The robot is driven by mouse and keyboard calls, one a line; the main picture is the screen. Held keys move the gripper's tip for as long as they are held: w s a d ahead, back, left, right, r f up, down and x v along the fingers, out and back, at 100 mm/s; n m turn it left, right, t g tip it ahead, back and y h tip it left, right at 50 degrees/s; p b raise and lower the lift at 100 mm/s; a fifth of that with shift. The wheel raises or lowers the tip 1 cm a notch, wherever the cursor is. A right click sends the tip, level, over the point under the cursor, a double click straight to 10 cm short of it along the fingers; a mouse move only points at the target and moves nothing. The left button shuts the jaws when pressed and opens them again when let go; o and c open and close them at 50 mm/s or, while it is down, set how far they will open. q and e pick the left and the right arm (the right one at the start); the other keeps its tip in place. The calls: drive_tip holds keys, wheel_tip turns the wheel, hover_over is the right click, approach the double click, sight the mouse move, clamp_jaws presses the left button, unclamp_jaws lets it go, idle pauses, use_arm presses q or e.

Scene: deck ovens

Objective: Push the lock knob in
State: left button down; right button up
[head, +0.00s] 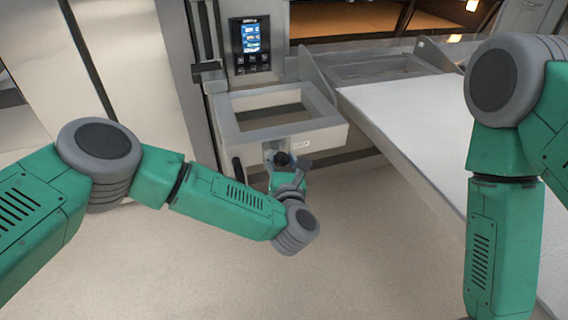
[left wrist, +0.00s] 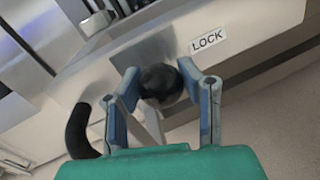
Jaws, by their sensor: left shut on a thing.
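The lock knob (left wrist: 162,85) is a round black ball on the front of a grey metal frame, below and left of a white LOCK label (left wrist: 208,39) in the left wrist view. In the head view the knob (head: 281,158) shows small at the frame's front edge. My left gripper (left wrist: 160,84) is around the knob, with one blue-grey finger on each side, shut on it. In the head view the left gripper (head: 284,168) is partly hidden by its own wrist. My right arm shows at the right, but its gripper is out of view.
The grey rectangular frame (head: 232,128) stands below a control panel with a lit screen (head: 250,40). A black curved handle (left wrist: 79,130) is left of the knob. A wide white surface (head: 400,115) lies to the right. Open floor (head: 340,240) lies below.

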use_arm(q)
drive_tip(key=shift+w+a+r, duration=0.1)
drive_tip(key=shift+w, duration=0.4)
drive_tip(key=shift+r, duration=0.2)
drive_tip(key=c, duration=1)
unclamp_jaws()
drive_tip(key=shift+f, duration=0.1)
drive_tip(key=shift+s, duration=0.3)
drive_tip(key=s, duration=0.3)
drive_tip(key=s+d, duration=0.1)
drive_tip(key=s, duration=0.7)
drive_tip(key=shift+s+d, duration=0.2)
drive_tip(key=shift+d, duration=0.05)
